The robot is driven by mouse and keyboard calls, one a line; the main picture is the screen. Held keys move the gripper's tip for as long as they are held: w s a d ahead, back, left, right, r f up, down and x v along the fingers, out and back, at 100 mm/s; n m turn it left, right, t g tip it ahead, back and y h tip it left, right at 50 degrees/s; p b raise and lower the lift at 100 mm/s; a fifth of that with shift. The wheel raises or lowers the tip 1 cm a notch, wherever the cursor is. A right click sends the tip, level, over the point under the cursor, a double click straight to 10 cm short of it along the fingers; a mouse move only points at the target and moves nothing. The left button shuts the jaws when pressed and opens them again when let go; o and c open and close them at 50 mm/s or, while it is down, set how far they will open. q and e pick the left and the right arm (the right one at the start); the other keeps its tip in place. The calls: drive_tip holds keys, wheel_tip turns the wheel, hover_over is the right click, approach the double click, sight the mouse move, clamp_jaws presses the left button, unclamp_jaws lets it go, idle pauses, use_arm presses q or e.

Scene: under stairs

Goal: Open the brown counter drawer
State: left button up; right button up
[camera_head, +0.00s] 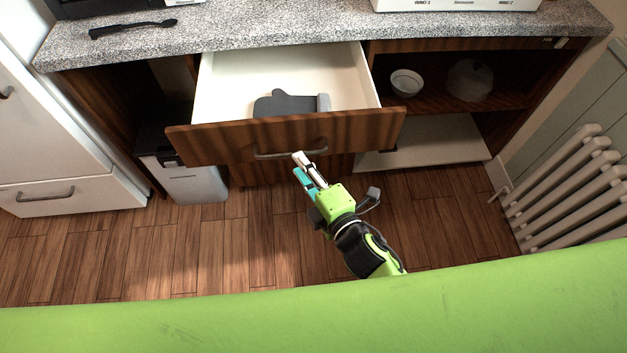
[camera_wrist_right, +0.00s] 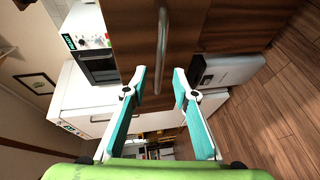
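The brown counter drawer (camera_head: 225,142) stands pulled well out under the counter, its white inside showing. A dark grey oven mitt (camera_head: 285,103) lies in it. Its metal bar handle (camera_head: 268,155) runs across the front. My right gripper (camera_head: 299,166) is at the right part of the handle, fingertips close to it. In the right wrist view the two teal fingers (camera_wrist_right: 160,73) are spread, with the handle (camera_wrist_right: 162,45) lying ahead in line with the gap; I cannot tell whether they touch it. My left gripper is in neither view.
The speckled countertop (camera_head: 290,27) runs above the drawer. An open shelf with a white bowl (camera_head: 406,83) is to the right, and a radiator (camera_head: 570,190) stands farther right. A grey-and-black bin (camera_head: 197,186) is at left. Wooden floor (camera_head: 215,250) is clear in front.

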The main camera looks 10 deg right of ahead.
drive_tip(key=v, duration=0.6)
idle(0.4)
drive_tip(key=s+d+f+m+g+h, duration=0.1)
drive_tip(key=s+d+f+m+g, duration=0.2)
drive_tip(key=f, duration=0.8)
drive_tip(key=s+d+f+m+g+h, duration=0.2)
drive_tip(key=s+d+f+m, duration=0.15)
drive_tip(key=f, duration=0.75)
drive_tip(key=s+d+f+m+g+h, duration=0.1)
drive_tip(key=s+d+f+m+g, duration=0.2)
drive_tip(key=f, duration=0.8)
drive_tip(key=s+d+f+m+g, duration=0.2)
drive_tip(key=s+f, duration=0.3)
drive_tip(key=s, duration=0.3)
drive_tip(key=s+d+f+m+g+h, duration=0.1)
drive_tip(key=s+d+f+m, duration=0.3)
drive_tip(key=s, duration=0.5)
drive_tip(key=s+d+f+m+g+h, duration=0.1)
drive_tip(key=s+d+f+m+g, duration=0.1)
drive_tip(key=s+f, duration=0.4)
drive_tip(key=s+d+m, duration=0.1)
drive_tip(key=s, duration=0.1)
drive_tip(key=shift+s+f+m+g, duration=0.15)
drive_tip(key=shift+s+m+g, duration=0.15)
drive_tip(key=shift+m+g, duration=0.1)
